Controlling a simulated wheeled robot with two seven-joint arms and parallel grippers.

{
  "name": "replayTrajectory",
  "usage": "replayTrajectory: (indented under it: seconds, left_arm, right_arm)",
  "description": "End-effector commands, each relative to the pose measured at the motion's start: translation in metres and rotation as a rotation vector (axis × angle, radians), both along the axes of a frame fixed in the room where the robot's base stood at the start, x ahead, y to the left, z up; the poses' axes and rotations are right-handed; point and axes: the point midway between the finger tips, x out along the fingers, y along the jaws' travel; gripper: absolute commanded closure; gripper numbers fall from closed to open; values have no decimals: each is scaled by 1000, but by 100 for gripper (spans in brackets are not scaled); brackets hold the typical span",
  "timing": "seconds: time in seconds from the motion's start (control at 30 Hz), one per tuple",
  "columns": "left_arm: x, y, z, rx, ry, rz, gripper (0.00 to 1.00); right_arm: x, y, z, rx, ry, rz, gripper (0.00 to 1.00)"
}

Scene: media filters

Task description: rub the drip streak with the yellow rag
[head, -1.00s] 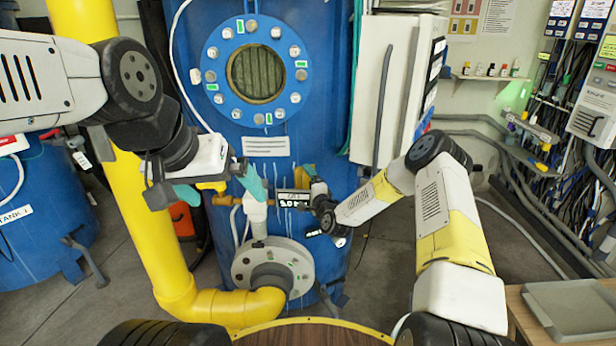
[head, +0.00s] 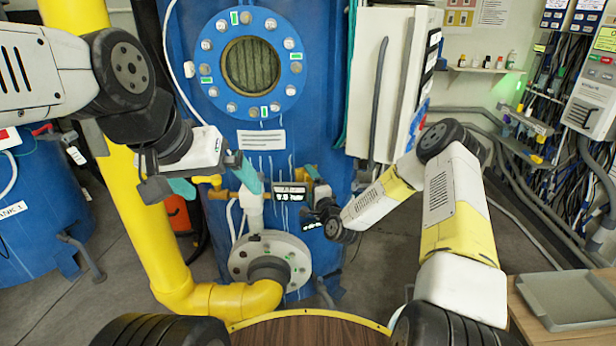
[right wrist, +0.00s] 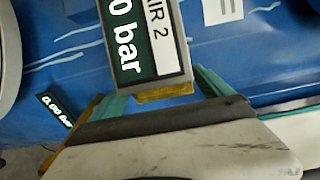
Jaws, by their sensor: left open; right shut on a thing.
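The yellow rag (head: 310,171) shows as a small patch by my right gripper (head: 317,187), in front of the blue tank. In the right wrist view the teal fingers (right wrist: 160,98) are shut on a yellow-brown edge of the rag (right wrist: 165,93), largely hidden behind a display. Thin white streaks run down the tank (head: 289,162) below its label; several pale streaks also show in the right wrist view (right wrist: 82,44). I cannot tell which is the drip streak, or whether the rag touches the tank. My left gripper (head: 214,180) is open and empty, left of the valve piping.
A dark display (head: 291,193) is close to the right gripper. A flanged pipe (head: 270,258) and a thick yellow pipe (head: 128,210) stand below and left. A white cabinet (head: 378,85) is at the right. A grey tray (head: 568,300) lies on a bench.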

Motion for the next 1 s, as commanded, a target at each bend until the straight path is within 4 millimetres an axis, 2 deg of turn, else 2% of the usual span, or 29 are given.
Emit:
replayTrajectory:
  seconds: [0.17, 0.4, 0.57, 1.0]
  left_arm:
    - [0, 0, 0, 0, 0, 0, 0]
    - [0, 0, 0, 0, 0, 0, 0]
    - [0, 0, 0, 0, 0, 0, 0]
    - [0, 0, 0, 0, 0, 0, 0]
  right_arm:
    - [1, -5, 1, -1, -1, -2, 50]
    - [3, -42, 6, 0, -1, -12, 50]
    - [10, -39, 6, 0, -2, -10, 50]
    - [50, -24, 6, 0, -2, -9, 50]
